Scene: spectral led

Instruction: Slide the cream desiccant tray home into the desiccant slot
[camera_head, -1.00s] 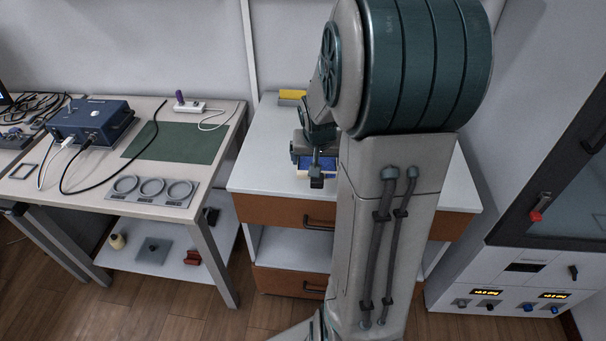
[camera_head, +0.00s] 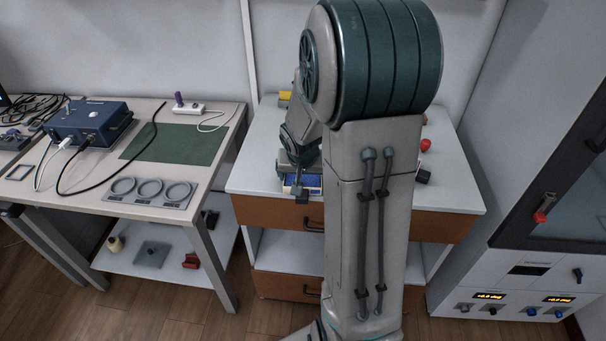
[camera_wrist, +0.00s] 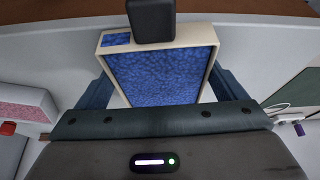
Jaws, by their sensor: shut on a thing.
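The cream desiccant tray (camera_wrist: 212,62) is filled with blue beads and has a small separate blue patch at one corner. My gripper (camera_wrist: 160,78) is shut on the tray, with one blue-grey finger along each side in the wrist view. A dark block (camera_wrist: 152,20) covers part of the tray's far edge; I cannot tell whether it belongs to the tray. In the head view the tray (camera_head: 312,181) is partly hidden by my gripper (camera_head: 300,181), over the front of the white drawer cabinet top. I cannot make out the desiccant slot in either view.
The white-topped drawer cabinet (camera_head: 252,178) has red objects (camera_head: 426,145) at its right, partly behind my arm. A tall cabinet (camera_head: 560,200) with a dark-framed door stands at right. The left bench holds a blue box (camera_head: 92,118), cables and a ringed plate (camera_head: 150,190).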

